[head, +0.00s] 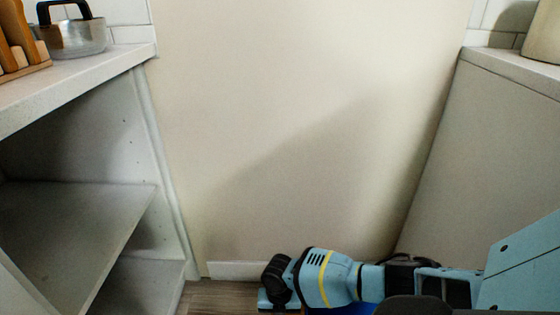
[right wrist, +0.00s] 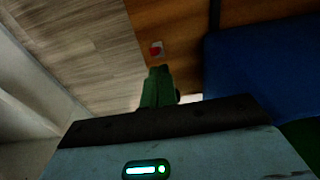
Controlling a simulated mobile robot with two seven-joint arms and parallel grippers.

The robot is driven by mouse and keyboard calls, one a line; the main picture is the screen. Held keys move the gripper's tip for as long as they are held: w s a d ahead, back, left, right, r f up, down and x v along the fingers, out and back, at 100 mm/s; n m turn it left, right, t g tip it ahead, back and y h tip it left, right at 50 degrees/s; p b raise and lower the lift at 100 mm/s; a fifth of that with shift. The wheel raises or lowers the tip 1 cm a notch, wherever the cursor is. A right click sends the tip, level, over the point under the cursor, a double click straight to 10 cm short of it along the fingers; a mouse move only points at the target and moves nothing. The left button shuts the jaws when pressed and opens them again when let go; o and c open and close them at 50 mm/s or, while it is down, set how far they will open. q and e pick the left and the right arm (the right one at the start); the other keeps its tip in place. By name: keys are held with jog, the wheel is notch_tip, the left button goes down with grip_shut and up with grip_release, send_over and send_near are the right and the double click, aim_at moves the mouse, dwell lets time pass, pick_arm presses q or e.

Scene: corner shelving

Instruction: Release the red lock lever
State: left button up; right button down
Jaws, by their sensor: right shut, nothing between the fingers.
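The red lock lever (right wrist: 156,50) is a small red piece on a pale plate, set on a brown wooden surface in the upper middle of the right wrist view. My right gripper (right wrist: 159,71) shows there as dark green fingers, shut and empty. Its tips point toward the red lever and appear just below it in the picture, with a small gap between them. In the head view my light-blue right arm reaches in from the right along the bottom edge; the lever is not visible there. My left gripper is not in view.
A blue surface (right wrist: 255,80) lies right of the wooden panel (right wrist: 180,20) in the right wrist view. Wood floor (right wrist: 75,45) shows at left. In the head view, open shelves (head: 80,220) stand left, a beige wall (head: 300,120) ahead and a cabinet side (head: 480,150) right.

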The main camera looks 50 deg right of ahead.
jog(key=shift+r, duration=0.15)
notch_tip(320, 180, up, 8)
jog(key=p, duration=0.3)
jog(key=shift+w+d+f, duration=0.2)
jog(key=shift+w+f, duration=0.05)
dwell(0.3)
